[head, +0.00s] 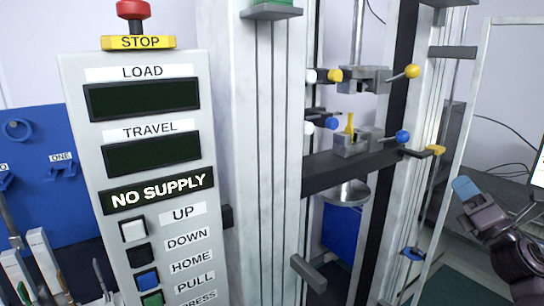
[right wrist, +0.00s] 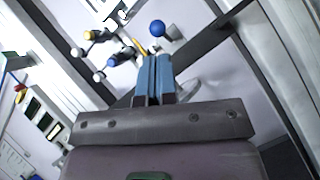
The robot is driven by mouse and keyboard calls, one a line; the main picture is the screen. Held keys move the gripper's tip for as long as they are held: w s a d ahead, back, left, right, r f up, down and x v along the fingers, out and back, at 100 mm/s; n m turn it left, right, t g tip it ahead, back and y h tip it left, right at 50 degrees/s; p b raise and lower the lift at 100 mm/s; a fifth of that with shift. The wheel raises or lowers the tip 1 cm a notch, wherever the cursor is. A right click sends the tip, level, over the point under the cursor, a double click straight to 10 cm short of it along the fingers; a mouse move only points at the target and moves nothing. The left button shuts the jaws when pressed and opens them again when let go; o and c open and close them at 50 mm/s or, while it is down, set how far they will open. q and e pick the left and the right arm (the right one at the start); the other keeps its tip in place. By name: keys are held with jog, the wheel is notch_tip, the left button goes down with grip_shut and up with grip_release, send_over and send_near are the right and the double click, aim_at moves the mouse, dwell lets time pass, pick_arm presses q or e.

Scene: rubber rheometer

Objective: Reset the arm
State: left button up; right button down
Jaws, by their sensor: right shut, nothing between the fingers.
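My right gripper (head: 465,189) is at the right of the head view, in front of and to the right of the testing machine's frame. Its blue fingertips are together, also in the right wrist view (right wrist: 153,78), with nothing between them. In the wrist view the machine's blue-knobbed lever (right wrist: 157,29) and yellow-knobbed lever (right wrist: 90,35) lie beyond the fingertips, apart from them. In the head view the yellow knob (head: 411,71) sits above the blue knob (head: 402,136) on the frame's right side. My left gripper is not in view.
The control panel (head: 75,190) stands at left, with LOAD and TRAVEL displays, a "NO SUPPLY" sign, several buttons and a red STOP knob (head: 133,9). A dark crossbeam (head: 335,176) spans the frame. A blue tool board (head: 35,160) is at far left. A monitor (head: 538,170) edges in at right.

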jog(key=s+a+f+m+g+h, duration=0.2)
jog(key=f+m+h, duration=0.1)
jog(key=f+m, duration=0.55)
jog(key=s+a+f+m+g+h, duration=0.2)
jog(key=f+m, duration=0.6)
jog(key=f, duration=0.1)
jog(key=s+a+f+m+g+h, duration=0.2)
jog(key=s+f+m+h, duration=0.1)
jog(key=f+m, duration=0.55)
jog(key=s+a+f+m+g, duration=0.2)
jog(key=s+a+f+g, duration=0.1)
jog(key=s+f, duration=0.6)
jog(key=s+a+f+m+g+y, duration=0.1)
jog(key=s+a+f+m+g, duration=0.2)
jog(key=s+a+f, duration=0.3)
jog(key=s+f, duration=0.2)
jog(key=s, duration=0.3)
jog(key=shift+s+a+f+m, duration=0.15)
jog(key=shift+s+f+m, duration=0.15)
jog(key=shift+f, duration=0.1)
